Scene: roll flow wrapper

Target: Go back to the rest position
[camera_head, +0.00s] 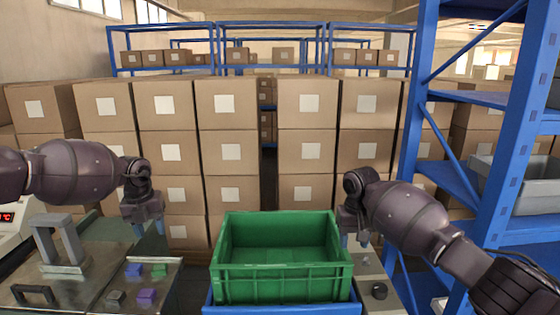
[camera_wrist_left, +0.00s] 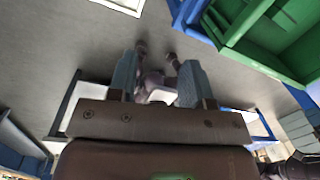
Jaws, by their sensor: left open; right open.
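My left gripper (camera_head: 140,229) hangs at the left in the head view, above the metal work surface. In the left wrist view its two fingers (camera_wrist_left: 154,84) are apart with nothing between them. My right gripper (camera_head: 358,240) hangs just right of the green crate (camera_head: 285,284), its fingers partly hidden by the wrist. It is open, and I see nothing held in it. The green crate looks empty and sits on a blue support (camera_head: 285,309); it also shows in the left wrist view (camera_wrist_left: 262,52).
A machine with a grey handle (camera_head: 57,243) stands at the left, beside a tray (camera_head: 140,285) of small purple and green pieces. A panel with a black knob (camera_head: 379,291) is right of the crate. A blue rack (camera_head: 510,120) stands at the right; stacked cartons (camera_head: 170,105) fill the back.

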